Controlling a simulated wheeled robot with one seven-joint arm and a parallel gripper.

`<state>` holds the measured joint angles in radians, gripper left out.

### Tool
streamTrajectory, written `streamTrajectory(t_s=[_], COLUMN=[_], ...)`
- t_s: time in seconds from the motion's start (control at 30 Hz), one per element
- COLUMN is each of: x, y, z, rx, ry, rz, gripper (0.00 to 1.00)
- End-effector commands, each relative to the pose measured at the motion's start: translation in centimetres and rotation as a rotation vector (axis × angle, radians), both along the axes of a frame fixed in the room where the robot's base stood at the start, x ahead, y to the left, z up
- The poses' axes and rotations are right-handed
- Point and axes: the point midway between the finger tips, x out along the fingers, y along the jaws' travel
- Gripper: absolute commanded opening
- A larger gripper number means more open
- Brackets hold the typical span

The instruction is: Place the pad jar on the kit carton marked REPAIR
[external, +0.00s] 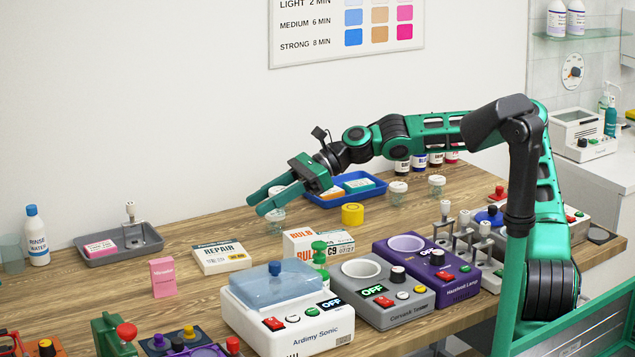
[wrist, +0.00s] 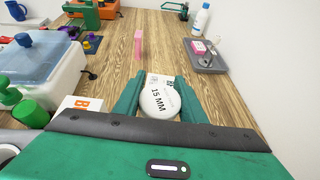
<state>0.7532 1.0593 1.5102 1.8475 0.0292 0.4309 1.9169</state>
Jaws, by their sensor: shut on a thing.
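My gripper (external: 270,202) is shut on the pad jar (external: 275,224), a small clear jar. Its white lid, reading 15 MM, shows between the green fingers in the wrist view (wrist: 160,101). The jar is held above the wooden counter. The kit carton marked REPAIR (external: 213,249) is a flat white box lying on the counter, to the left of and lower than my gripper in the external view. In the wrist view the carton (wrist: 160,79) is just beyond the jar and partly hidden by it. The jar and the carton look apart in the external view.
A BULB carton (external: 318,242) stands right of the REPAIR carton. A pink box (external: 162,278) stands in front, left. A grey tray (external: 119,247) and a rinse bottle (external: 37,237) are farther left. A blue tray (external: 374,193) and yellow tub (external: 352,214) are right of the gripper.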

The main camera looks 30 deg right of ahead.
Motion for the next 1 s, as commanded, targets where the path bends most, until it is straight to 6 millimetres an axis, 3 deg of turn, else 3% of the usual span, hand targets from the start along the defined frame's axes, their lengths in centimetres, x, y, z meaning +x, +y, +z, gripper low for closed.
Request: streamTrajectory(t_s=[0.03, 0.3, 0.5, 0.73, 1.0], x=[-0.4, -2.3, -4.2, -5.1, -1.7], y=[2.2, 12.0, 17.4, 20.0, 17.7], z=[0.2, 1.4, 2.3, 2.7, 0.2], rx=[-0.002, -0.001, -0.001, 0.0, 0.0], ry=[-0.002, -0.003, -0.003, -0.001, 0.003], rz=[0.018, 0.08, 0.116, 0.133, 0.128], gripper=[0.15, 0.15, 0.15, 0.15, 0.15])
